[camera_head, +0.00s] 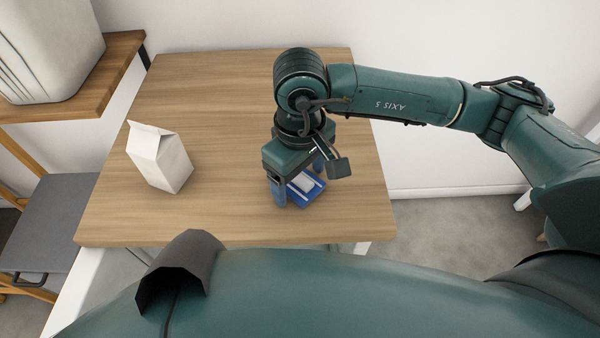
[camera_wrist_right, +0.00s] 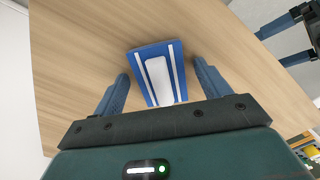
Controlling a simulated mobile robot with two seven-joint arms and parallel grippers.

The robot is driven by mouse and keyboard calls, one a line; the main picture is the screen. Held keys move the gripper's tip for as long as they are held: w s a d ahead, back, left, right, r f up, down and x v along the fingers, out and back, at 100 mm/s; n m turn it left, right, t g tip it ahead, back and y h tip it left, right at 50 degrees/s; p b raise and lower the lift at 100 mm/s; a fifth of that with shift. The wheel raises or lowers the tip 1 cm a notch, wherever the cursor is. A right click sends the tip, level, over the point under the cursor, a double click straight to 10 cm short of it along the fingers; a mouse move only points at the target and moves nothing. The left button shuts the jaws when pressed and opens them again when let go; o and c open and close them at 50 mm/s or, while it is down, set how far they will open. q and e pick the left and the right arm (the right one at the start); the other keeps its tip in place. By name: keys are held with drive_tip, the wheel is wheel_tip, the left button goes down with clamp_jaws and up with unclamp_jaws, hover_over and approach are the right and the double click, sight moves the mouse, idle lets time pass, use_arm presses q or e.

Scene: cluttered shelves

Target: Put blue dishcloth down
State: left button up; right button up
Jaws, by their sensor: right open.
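The blue dishcloth (camera_head: 305,188), folded with white stripes and a white middle patch, lies on the wooden table (camera_head: 225,100) near its front right part. It also shows in the right wrist view (camera_wrist_right: 157,72), lying flat between and just beyond the fingers. My right gripper (camera_head: 296,196) is above the cloth with its blue fingers pointing down. In the right wrist view my right gripper (camera_wrist_right: 160,88) is open, with a finger on each side of the cloth and gaps between. The gripper body hides part of the cloth in the head view.
A white carton (camera_head: 160,158) stands on the table to the left of the cloth. A wooden shelf (camera_head: 85,85) with a pale container (camera_head: 48,48) is at the upper left. A grey chair (camera_head: 48,222) is left of the table. The table's back is clear.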

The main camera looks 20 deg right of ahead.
sight(300, 176)
drive_tip(key=shift+r+p, duration=0.35)
drive_tip(key=shift+p, duration=0.1)
wheel_tip(300, 176, up, 12)
drive_tip(key=b, duration=0.1)
drive_tip(key=shift+f, duration=0.2)
idle(0.3)
